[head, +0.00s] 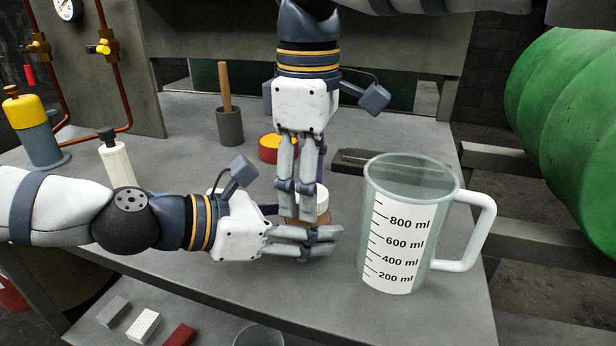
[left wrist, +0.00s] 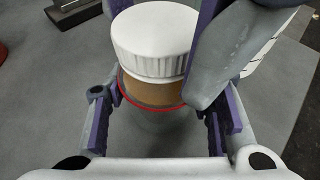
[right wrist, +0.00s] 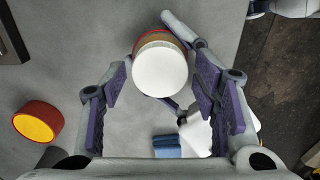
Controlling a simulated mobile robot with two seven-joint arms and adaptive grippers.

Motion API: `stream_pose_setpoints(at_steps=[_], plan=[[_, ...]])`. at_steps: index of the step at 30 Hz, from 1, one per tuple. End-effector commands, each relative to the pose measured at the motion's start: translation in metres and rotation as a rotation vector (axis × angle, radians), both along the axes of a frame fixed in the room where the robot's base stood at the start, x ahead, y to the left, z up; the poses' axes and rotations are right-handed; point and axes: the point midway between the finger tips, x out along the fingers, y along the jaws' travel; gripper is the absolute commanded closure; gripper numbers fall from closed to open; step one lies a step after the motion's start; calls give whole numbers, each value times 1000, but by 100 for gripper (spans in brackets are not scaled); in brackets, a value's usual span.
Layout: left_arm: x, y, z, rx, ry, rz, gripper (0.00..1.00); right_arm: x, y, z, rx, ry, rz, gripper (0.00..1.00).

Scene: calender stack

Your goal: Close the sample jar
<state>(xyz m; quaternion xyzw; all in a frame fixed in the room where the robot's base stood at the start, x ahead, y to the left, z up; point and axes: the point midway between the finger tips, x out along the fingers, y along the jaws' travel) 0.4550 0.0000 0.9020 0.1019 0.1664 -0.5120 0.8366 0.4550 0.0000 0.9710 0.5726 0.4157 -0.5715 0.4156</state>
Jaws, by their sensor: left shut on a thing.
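The sample jar (left wrist: 150,92) has brown contents and a red ring and stands upright. Its white ribbed lid (left wrist: 155,40) sits on top; I cannot tell how tightly. The lid also shows from above in the right wrist view (right wrist: 160,72) and partly in the head view (head: 322,203). My left gripper (head: 322,240) is shut on the jar low down, coming from the left. My right gripper (head: 298,205) points down over the jar from behind. Its fingers (right wrist: 160,100) are apart on either side of the lid, with gaps visible. They hide part of the jar in the head view.
A large measuring jug (head: 400,180) stands close on the right. Behind are a red container with a yellow top (head: 272,148), a dark flat block (head: 352,160) and a mortar with pestle (head: 229,125). A white bottle (head: 115,163) stands left, behind my left arm.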

Motion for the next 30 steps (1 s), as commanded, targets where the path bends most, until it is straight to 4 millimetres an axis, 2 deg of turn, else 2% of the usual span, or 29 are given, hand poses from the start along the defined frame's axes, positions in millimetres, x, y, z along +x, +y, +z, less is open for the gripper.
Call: stream_pose_setpoints(at_steps=[1, 5, 13, 14, 15, 17, 26, 30], plan=[[0, 0, 0, 1, 0, 0, 100, 0, 0, 0, 0, 0, 0, 62], [0, 0, 0, 0, 0, 0, 100, 0, 0, 0, 0, 0, 0, 91], [0, 0, 0, 0, 0, 0, 100, 0, 0, 0, 0, 1, -5, 92], [0, 0, 0, 0, 0, 0, 100, 0, 0, 0, 0, 1, -5, 57], [0, 0, 0, 0, 0, 0, 100, 0, 0, 0, -1, 1, -5, 48], [0, 0, 0, 0, 0, 0, 100, 0, 0, 0, -1, 1, -5, 35], [0, 0, 0, 0, 0, 0, 100, 0, 0, 1, 0, 0, -5, 35], [0, 0, 0, 0, 0, 0, 100, 1, 0, 16, 0, -3, -8, 35]])
